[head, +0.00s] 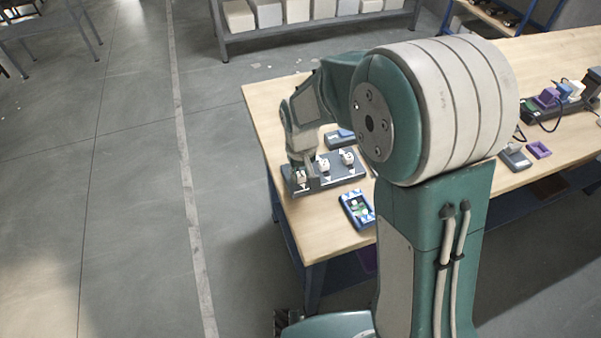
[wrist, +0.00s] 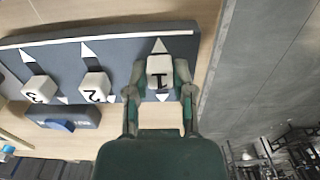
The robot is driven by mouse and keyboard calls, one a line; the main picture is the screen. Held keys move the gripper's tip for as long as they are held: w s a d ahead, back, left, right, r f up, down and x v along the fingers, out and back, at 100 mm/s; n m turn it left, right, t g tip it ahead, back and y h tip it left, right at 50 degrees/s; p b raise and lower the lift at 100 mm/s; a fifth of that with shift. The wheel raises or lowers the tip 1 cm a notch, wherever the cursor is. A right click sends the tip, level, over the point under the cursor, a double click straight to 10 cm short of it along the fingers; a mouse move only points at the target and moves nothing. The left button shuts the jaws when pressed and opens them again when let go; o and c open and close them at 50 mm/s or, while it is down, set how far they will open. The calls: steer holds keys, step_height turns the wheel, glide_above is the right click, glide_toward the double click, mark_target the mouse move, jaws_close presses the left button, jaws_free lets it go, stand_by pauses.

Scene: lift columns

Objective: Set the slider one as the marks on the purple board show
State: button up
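The dark grey slider panel (head: 330,178) lies on the wooden table and carries three white numbered blocks. Slider one (wrist: 160,71) sits between an upper and a lower white triangle, with its 1 upside down in the wrist view. My gripper (wrist: 160,68) has a finger on each side of it; whether they touch it is unclear. Slider two (wrist: 96,87) and slider three (wrist: 39,89) stand to its left in the wrist view, closer to their lower triangles.
A blue-grey block (wrist: 66,117) stands beside the panel. A purple frame (head: 539,150) and a grey device (head: 514,156) lie on the right of the table. The table's left edge is close to slider one. My arm hides the table's middle.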

mark_target(301, 175)
steer(key=o, duration=0.4)
steer(key=shift+s+a+f, duration=0.1)
steer(key=shift+s+f, duration=0.05)
steer(key=shift+s, duration=0.15)
steer(key=shift+w, duration=0.1)
steer(key=shift+r, duration=0.25)
step_height(301, 175, up, 12)
steer(key=shift+f, duration=0.25)
